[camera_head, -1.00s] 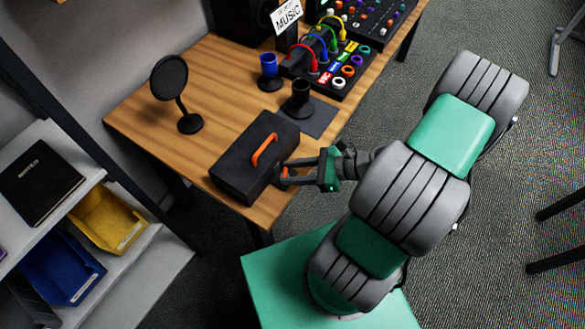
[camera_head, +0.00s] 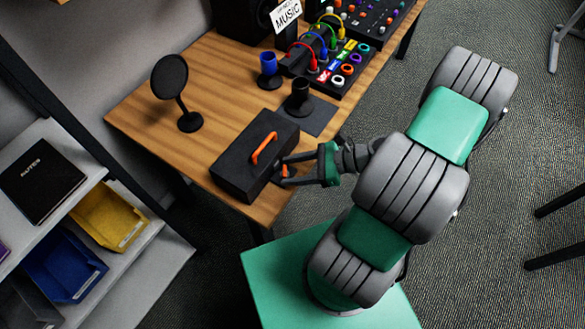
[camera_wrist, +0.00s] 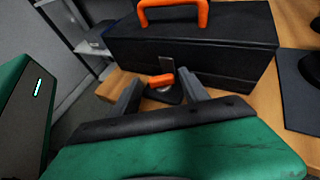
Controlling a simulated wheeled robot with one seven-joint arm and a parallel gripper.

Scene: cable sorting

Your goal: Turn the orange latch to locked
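The black box (camera_head: 238,165) with an orange carry handle (camera_head: 266,147) sits near the table's front edge. The small orange latch (camera_wrist: 161,79) shows in the wrist view, low in front of the box, beside a grey upright tab and on a dark base. It also shows in the head view (camera_head: 285,170), partly hidden by my fingers. My gripper (camera_wrist: 160,82) has its fingers apart, one on each side of the latch, with gaps visible in the wrist view. Whether a finger touches the latch, I cannot tell.
A dark round-headed stand (camera_head: 170,78), a blue cup (camera_head: 269,70) and a black cup (camera_head: 300,95) on a dark mat (camera_head: 318,120) stand behind the box. A panel with coloured cables (camera_head: 325,70) is at the back. A shelf with yellow and blue bins (camera_head: 110,217) is left.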

